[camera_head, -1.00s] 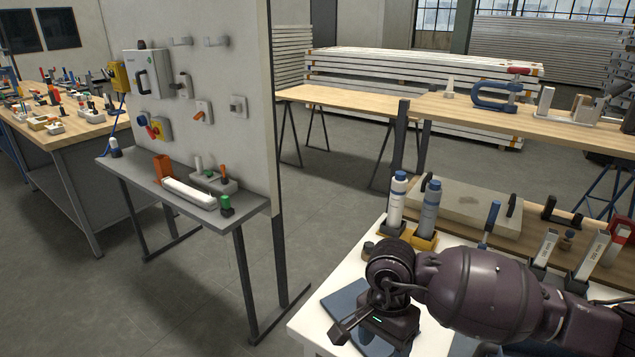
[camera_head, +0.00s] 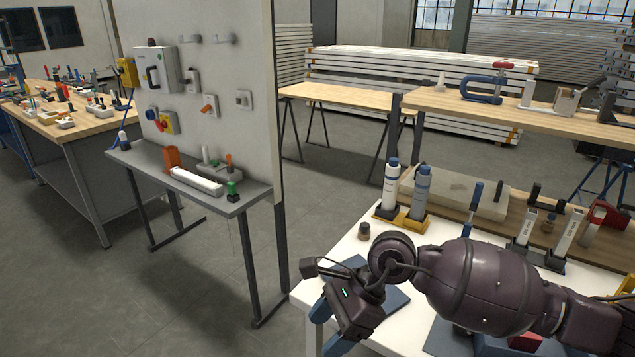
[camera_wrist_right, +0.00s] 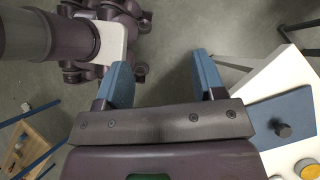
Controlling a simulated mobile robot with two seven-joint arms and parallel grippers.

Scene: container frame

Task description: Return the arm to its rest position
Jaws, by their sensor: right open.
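My right arm reaches in from the right over the white table in the head view. My right gripper (camera_head: 328,328) hangs at the table's left edge, fingers pointing down. In the right wrist view its two blue fingers (camera_wrist_right: 163,82) are spread apart with only grey floor and parts of my own body visible beyond them. Nothing is held between them. My left gripper does not show in the head view.
A grey shelf (camera_head: 150,163) with a panel (camera_head: 235,60) stands left. Open floor lies between them.

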